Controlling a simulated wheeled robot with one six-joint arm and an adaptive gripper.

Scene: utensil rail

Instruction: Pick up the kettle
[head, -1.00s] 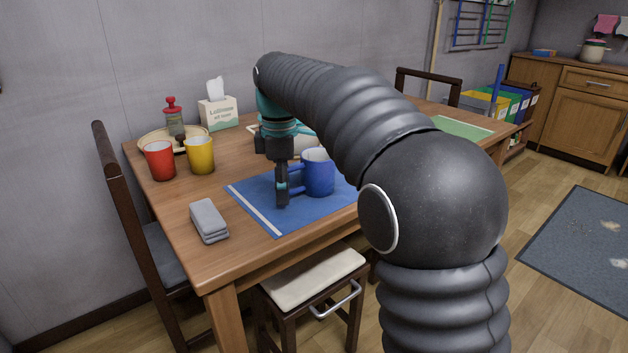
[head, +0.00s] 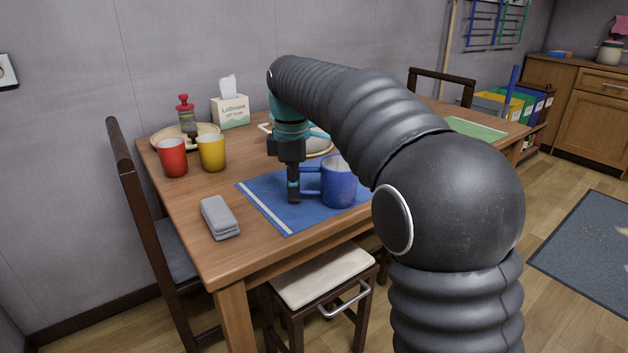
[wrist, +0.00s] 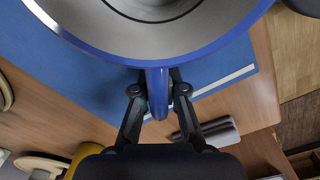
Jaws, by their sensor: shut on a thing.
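I see no clear kettle on the table. A blue mug (head: 340,183) with a side handle is over the blue placemat (head: 268,198); I cannot tell if its base touches the mat. My gripper (head: 293,198) points down at the mug's left side, shut on its handle. In the wrist view the handle (wrist: 157,92) runs between the two fingers of my gripper (wrist: 158,93), below the mug's blue rim (wrist: 210,50) and grey inside. The mug looks upright. My arm hides part of the table's right side.
A red cup (head: 172,157) and a yellow cup (head: 211,153) stand left, before a plate with a red-topped dispenser (head: 187,117). A folded grey cloth (head: 219,217) lies at front left. A tissue box (head: 231,111) and plates are behind. A stool (head: 322,278) stands in front.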

